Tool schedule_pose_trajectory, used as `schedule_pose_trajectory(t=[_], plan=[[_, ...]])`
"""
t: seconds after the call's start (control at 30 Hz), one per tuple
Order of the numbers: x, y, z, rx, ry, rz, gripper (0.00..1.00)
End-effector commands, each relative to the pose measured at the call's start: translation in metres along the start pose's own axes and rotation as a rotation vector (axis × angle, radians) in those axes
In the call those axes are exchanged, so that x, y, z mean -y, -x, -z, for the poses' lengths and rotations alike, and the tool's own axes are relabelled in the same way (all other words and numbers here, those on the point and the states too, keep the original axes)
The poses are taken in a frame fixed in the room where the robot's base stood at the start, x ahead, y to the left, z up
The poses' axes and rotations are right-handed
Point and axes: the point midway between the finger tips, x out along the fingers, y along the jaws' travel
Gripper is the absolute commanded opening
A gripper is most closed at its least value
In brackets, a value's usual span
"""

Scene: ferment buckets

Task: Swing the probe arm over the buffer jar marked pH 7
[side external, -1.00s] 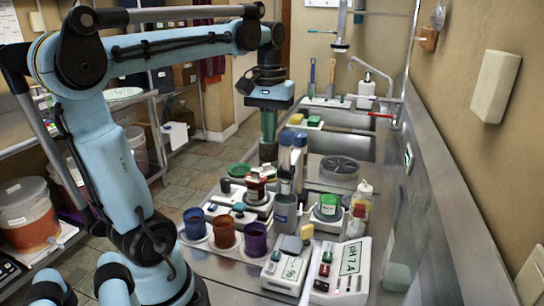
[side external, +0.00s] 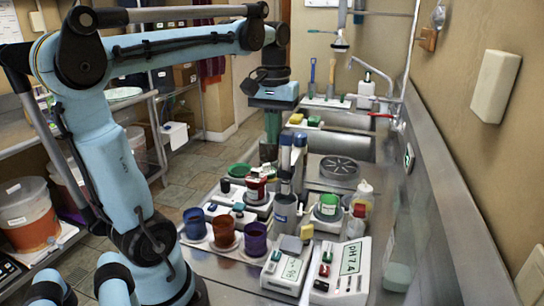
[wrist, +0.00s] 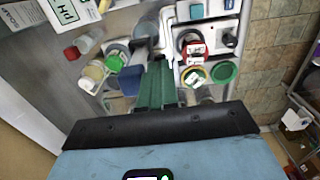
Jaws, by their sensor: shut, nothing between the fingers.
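My gripper (side external: 268,156) is shut and empty, pointing down behind the blue-capped probe posts (side external: 300,142). In the wrist view its green fingers (wrist: 157,85) are together, just right of a blue block (wrist: 130,80) that looks like part of the probe stand. I cannot tell whether they touch. A red-labelled jar (side external: 256,188) stands left of the posts and a green-labelled jar (side external: 328,208) right of them. The wrist view shows the red-rimmed jar (wrist: 190,42), a yellow-rimmed jar (wrist: 194,76) and the green-rimmed jar (wrist: 114,60). Their pH markings are too small to read.
A white meter marked pH 7.4 (side external: 343,270) and another white box (side external: 287,266) stand in front. Blue, brown and purple cups (side external: 225,231) stand at left. Squeeze bottles (side external: 360,200) are right of the green-labelled jar. A sink (side external: 345,145) lies behind, and the wall bounds the right.

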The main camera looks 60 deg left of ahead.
Motion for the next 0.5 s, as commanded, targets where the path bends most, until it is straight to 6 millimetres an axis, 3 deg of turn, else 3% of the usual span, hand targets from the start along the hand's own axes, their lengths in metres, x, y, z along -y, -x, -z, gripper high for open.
schedule_pose_trajectory(t=[0.23, 0.5], plan=[[-0.02, 0.0, -0.004, 0.0, -0.003, 0.0, 0.0], [-0.022, 0.0, -0.004, 0.0, 0.0, 0.0, 0.0]])
